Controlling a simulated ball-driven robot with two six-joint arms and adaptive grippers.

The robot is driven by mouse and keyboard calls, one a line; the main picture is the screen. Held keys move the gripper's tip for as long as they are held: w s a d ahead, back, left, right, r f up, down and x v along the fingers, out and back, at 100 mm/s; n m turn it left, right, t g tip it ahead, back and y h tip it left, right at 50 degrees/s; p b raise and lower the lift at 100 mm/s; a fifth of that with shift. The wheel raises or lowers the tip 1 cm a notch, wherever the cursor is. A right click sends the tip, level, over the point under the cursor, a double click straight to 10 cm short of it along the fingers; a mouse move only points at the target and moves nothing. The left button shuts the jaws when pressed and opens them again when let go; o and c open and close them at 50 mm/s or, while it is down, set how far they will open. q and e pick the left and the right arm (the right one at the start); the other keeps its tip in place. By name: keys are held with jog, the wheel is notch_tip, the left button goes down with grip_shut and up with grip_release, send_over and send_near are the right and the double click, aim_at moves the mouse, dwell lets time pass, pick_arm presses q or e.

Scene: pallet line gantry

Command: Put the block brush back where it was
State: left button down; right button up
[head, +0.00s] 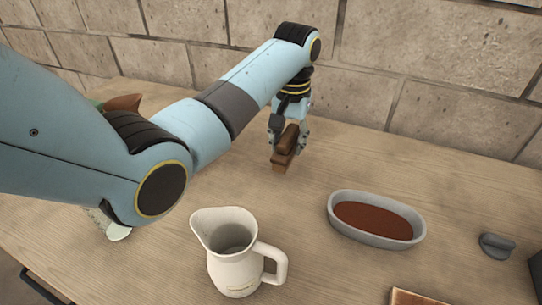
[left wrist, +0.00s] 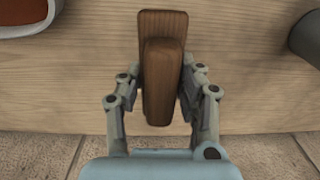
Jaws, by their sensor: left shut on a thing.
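The block brush (head: 283,160) is brown, with a rounded grip on top of a flat rectangular block. My left gripper (head: 289,136) is shut on it, toward the back of the table near the stone wall. In the left wrist view the brush (left wrist: 162,75) sits upright in the picture between the two fingers of the gripper (left wrist: 160,100). The brush's lower end is at or close above the wooden table; I cannot tell whether it touches. My right gripper is not in view.
A grey oval dish (head: 335,221) with reddish-brown contents stands right of the brush. A cream jug (head: 231,268) stands in front. A small grey object (head: 496,247) lies far right. A brown item (head: 124,102) is partly hidden behind my left arm. The table behind the dish is clear.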

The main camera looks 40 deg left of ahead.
pick_arm(q)
jog(key=a, duration=0.1)
jog(key=s+a+f, duration=0.1)
jog(key=a+f, duration=0.1)
jog(key=shift+s+a+f, duration=0.1)
jog(key=shift+s+f, duration=0.05)
jog(key=shift+s, duration=0.25)
jog(key=shift+s+f+p, duration=0.1)
jog(key=shift+f+p, duration=0.2)
jog(key=shift+f, duration=1.75)
jog(key=shift+f, duration=0.1)
jog(key=c, duration=0.9)
grip_release()
notch_tip(320, 180, up, 12)
jog(key=shift+r, duration=0.15)
